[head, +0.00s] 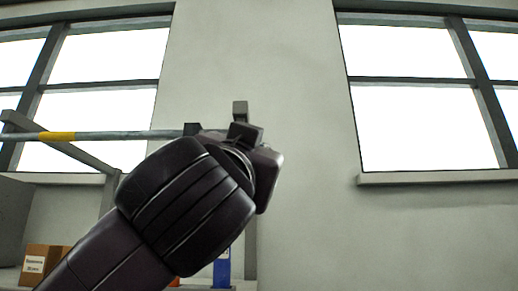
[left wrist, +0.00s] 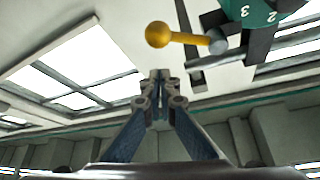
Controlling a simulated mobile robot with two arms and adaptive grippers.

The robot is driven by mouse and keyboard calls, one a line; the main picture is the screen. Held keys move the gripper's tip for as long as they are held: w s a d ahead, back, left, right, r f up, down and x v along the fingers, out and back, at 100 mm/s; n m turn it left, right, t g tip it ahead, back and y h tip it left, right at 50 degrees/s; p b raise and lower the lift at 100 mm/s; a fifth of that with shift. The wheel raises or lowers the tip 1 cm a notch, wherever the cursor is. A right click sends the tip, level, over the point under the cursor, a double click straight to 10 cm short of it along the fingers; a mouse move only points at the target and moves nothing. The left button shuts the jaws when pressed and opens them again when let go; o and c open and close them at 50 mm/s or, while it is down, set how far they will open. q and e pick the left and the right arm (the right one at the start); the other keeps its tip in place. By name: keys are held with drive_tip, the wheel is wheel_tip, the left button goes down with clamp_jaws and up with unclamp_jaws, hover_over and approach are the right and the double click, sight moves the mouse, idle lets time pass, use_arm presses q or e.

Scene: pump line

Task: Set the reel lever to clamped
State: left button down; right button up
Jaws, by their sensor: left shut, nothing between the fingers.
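A teal disc (left wrist: 262,12) with white numbers, including 2 and 3, is partly cut off at the top right. My left gripper (left wrist: 160,76) is shut and empty, with the knob just above its fingertips in the picture and a visible gap between them. In the head view my left wrist hides the fingers, and the lever cannot be made out. My right gripper is in neither view.
In the head view a grey horizontal bar (head: 120,135) with a yellow band runs behind my wrist. Cardboard boxes (head: 42,262) sit at the lower left, and a blue object (head: 222,270) is low behind my arm.

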use_arm(q)
drive_tip(key=f, duration=0.1)
drive_tip(key=a+f, duration=0.1)
drive_tip(key=shift+w+a+f+p, duration=0.1)
drive_tip(key=shift+w+f+p, duration=0.1)
drive_tip(key=shift+f+p, duration=0.2)
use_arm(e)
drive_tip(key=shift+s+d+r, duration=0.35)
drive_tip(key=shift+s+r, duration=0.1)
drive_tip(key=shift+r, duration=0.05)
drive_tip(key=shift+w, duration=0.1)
